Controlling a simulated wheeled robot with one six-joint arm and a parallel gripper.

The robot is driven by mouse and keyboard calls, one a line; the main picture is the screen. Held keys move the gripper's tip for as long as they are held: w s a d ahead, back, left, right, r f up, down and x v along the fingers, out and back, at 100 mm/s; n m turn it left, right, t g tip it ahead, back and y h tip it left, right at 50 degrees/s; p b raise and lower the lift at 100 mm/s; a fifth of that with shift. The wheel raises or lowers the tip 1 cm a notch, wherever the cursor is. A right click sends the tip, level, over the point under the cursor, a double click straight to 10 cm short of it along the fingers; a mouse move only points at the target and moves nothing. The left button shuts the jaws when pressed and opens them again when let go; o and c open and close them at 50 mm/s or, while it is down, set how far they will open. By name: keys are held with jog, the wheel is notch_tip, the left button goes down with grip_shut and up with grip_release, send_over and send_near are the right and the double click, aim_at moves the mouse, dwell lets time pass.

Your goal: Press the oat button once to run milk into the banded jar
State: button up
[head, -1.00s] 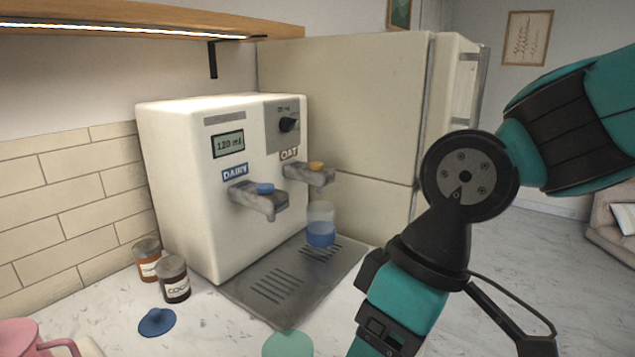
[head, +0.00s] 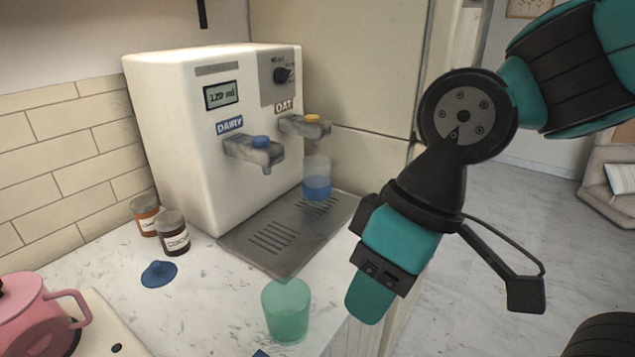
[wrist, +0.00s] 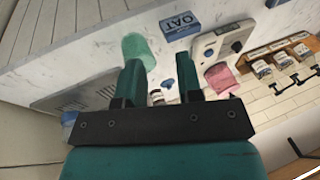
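The milk machine (head: 215,150) is a white box with a display that seems to read 120 ml. The oat spout (head: 297,127) has a yellow-orange oat button (head: 312,118) on top and an OAT label. A clear jar with a blue band (head: 317,188) stands upright on the drip tray under the oat spout. A blue patch, perhaps this jar (wrist: 68,118), shows at the left of the wrist view. My gripper (head: 365,305) is right of and nearer than the machine, apart from the button. In the wrist view its fingers (wrist: 158,75) are apart with nothing between them.
The dairy spout has a blue button (head: 261,141). A green cup (head: 287,310) stands at the counter's front edge. Two small jars (head: 172,232), a blue lid-like piece (head: 159,273) and a pink jug (head: 30,315) are at the left. An OAT-labelled blue item (wrist: 180,24) shows in the wrist view.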

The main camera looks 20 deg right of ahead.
grip_shut()
dwell(1.4)
